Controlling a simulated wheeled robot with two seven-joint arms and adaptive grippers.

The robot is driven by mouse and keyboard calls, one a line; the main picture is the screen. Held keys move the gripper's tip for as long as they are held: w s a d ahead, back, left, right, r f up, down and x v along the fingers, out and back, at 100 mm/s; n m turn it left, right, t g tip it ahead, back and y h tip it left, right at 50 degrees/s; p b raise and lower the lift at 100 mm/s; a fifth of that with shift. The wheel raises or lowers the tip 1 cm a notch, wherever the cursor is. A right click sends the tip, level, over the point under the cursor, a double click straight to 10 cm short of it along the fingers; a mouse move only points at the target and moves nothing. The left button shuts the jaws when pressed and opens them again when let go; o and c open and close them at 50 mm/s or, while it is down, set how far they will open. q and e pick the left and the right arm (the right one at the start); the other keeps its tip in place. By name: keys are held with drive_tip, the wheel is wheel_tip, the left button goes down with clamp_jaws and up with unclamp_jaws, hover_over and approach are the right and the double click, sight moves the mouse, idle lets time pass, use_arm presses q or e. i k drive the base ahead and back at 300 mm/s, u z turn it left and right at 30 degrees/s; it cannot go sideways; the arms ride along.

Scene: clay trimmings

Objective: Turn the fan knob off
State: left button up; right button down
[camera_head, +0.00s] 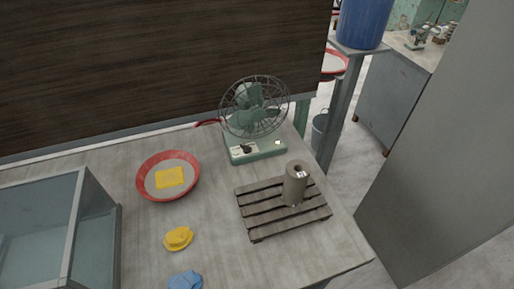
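A green desk fan (255,115) with a round wire cage stands at the back right of the table. Its green base faces me and carries a pale panel with a small dark fan knob (245,148). The knob's exact setting is too small to tell. Neither of my grippers shows in the head view.
A wooden slatted rack (262,217) with a grey-brown cylinder (294,184) stands in front of the fan. A red-rimmed bowl (141,184) holds a yellow piece. A yellow lump (178,238), a blue cloth (185,280) and a glass-sided box (97,235) are further left and nearer. A grey panel (440,150) rises at right.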

sight(246, 150)
drive_tip(key=z, duration=2.2)
drive_tip(key=k, duration=1.2)
drive_tip(key=u, duration=2.05)
